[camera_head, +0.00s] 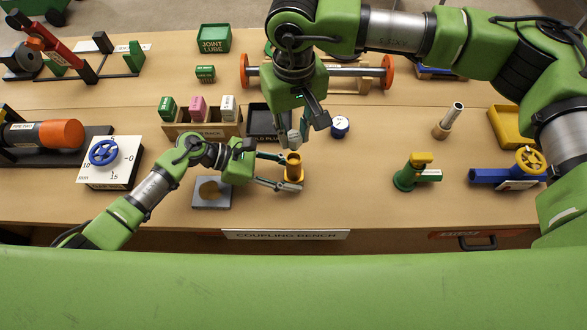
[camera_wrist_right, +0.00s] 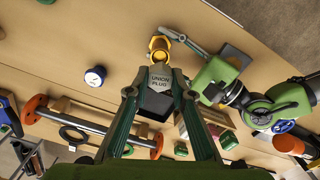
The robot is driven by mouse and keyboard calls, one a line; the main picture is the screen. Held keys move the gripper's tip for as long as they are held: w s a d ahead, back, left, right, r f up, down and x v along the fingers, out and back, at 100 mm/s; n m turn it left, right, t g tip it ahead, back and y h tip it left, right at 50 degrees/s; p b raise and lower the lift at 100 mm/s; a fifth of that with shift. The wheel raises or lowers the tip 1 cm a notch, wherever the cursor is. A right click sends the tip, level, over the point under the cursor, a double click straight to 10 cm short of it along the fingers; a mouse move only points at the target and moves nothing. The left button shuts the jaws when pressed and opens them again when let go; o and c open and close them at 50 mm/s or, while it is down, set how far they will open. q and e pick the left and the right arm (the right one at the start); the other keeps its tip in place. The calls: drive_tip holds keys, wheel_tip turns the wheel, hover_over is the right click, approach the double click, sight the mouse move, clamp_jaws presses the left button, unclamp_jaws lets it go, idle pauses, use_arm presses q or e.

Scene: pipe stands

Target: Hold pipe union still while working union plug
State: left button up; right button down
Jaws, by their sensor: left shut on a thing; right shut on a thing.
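The pipe union (camera_head: 293,164) is a yellow-orange upright fitting on the bench, near the front centre. My left gripper (camera_head: 291,173) reaches in from the left and is shut on it, with one finger on each side. The union plug (camera_head: 294,139) is a grey piece held by my right gripper (camera_head: 294,130), just behind or above the union. In the right wrist view the plug (camera_wrist_right: 160,79) carries the label "UNION PLUG" and sits between the fingers, close to the union's hexagonal opening (camera_wrist_right: 159,45). I cannot tell whether plug and union touch.
A grey plate (camera_head: 211,203) lies left of the union. A dark tray (camera_head: 262,118) and a wooden rack (camera_head: 203,130) of coloured blocks stand behind. A round blue-and-white gauge (camera_head: 340,126) and green-yellow valve (camera_head: 415,172) are to the right. Bench between union and valve is clear.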

use_arm(q)
drive_tip(key=shift+s+a+f, duration=0.1)
drive_tip(key=shift+s+f, duration=0.05)
drive_tip(key=shift+f, duration=0.05)
drive_tip(key=o, duration=1.3)
drive_tip(key=shift+r, duration=0.1)
drive_tip(key=v, duration=1.2)
